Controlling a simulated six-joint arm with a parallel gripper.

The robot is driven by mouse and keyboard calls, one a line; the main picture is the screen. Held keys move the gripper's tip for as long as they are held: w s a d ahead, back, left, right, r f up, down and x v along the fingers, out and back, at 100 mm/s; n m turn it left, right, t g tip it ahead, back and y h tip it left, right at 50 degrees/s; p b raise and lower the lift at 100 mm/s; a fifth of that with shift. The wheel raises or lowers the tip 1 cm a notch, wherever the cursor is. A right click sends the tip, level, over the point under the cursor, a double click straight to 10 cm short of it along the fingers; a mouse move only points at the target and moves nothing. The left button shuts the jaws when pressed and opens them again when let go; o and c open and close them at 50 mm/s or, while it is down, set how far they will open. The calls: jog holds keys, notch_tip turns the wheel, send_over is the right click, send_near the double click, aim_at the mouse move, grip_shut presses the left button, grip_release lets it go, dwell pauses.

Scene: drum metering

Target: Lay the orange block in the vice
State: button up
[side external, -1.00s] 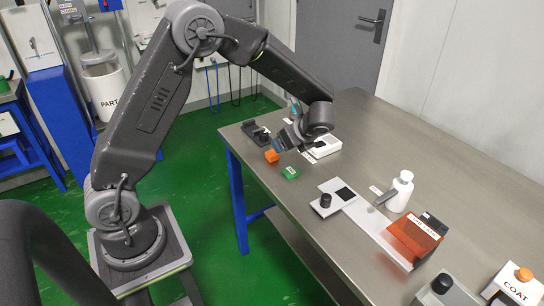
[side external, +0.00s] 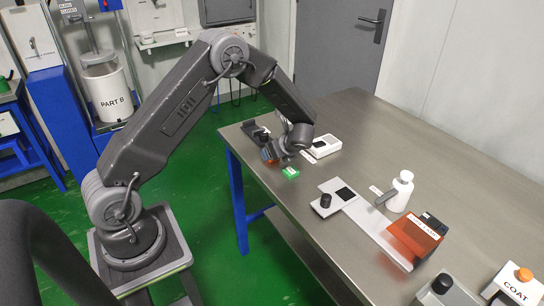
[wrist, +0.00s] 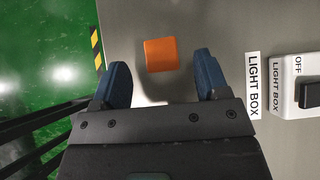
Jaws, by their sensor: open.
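The orange block (wrist: 160,54) lies on the grey bench top. In the wrist view it shows between my two blue fingertips and slightly beyond them. In the side view only a sliver of the block (side external: 270,161) shows behind my gripper (side external: 271,153). My gripper (wrist: 160,68) is open and empty, pointing down above the block, with room on both sides of it. A dark fixture (side external: 252,130) at the far left corner of the bench looks like the vice. It is partly hidden by my wrist, and its jaws cannot be made out.
A green block (side external: 290,172) lies close to my gripper. The white light box (side external: 322,146) stands to the right. Further right are a slide plate with a black knob (side external: 326,200), a white bottle (side external: 401,190) and an orange guard (side external: 416,236). The bench edge is close on the left.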

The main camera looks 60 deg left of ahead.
jog(key=shift+x, duration=1.4)
jog(key=shift+c, duration=0.4)
jog(key=c, duration=1)
jog(key=shift+r, duration=0.2)
